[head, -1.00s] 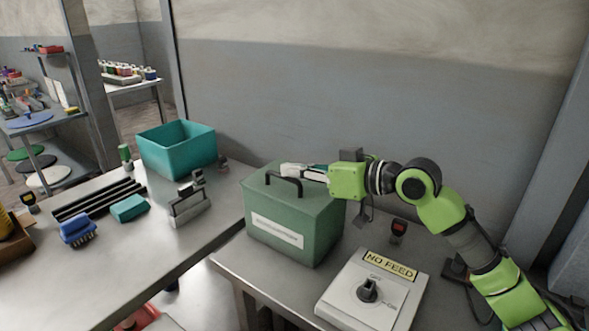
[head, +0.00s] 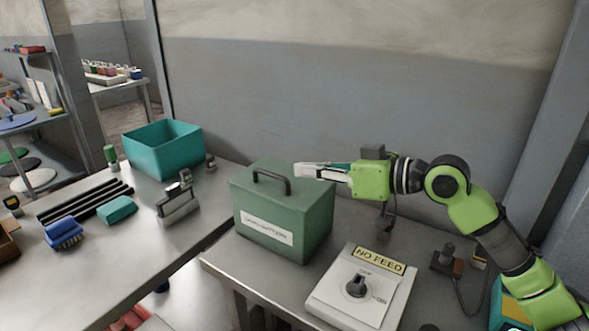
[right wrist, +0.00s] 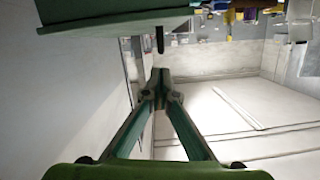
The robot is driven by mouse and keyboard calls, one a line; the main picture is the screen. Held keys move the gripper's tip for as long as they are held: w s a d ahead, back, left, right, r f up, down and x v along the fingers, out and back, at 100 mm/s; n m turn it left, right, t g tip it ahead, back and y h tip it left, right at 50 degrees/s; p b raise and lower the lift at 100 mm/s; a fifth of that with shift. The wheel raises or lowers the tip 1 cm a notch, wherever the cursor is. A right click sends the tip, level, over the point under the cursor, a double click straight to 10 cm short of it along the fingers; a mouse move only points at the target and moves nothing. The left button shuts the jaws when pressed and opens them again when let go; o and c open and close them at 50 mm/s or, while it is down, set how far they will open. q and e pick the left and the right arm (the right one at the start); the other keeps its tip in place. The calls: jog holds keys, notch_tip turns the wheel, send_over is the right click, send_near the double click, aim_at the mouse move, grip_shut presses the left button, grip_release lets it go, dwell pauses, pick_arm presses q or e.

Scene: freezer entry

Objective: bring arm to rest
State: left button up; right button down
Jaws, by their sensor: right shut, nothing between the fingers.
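My right arm comes in from the right in the head view. My right gripper (head: 303,170) is shut and empty, held level above the right end of the green box (head: 284,223) with a dark handle. In the right wrist view its two fingers meet at the tips (right wrist: 160,76). The green box also shows along the top of that view (right wrist: 110,20). The fingertips are to the right of the box's handle (head: 272,182); I cannot tell how far above the lid they are. My left gripper is not in view.
A white switch box (head: 360,290) marked NO FEED stands in front of the arm. A small device with a cable (head: 446,259) lies at the right. On the left bench are a teal bin (head: 162,150), a blue brush (head: 64,233) and dark bars (head: 86,200). The wall is behind.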

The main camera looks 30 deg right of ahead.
jog(key=shift+s+d+r, duration=0.2)
jog(key=shift+s+d, duration=0.05)
jog(key=shift+s, duration=0.15)
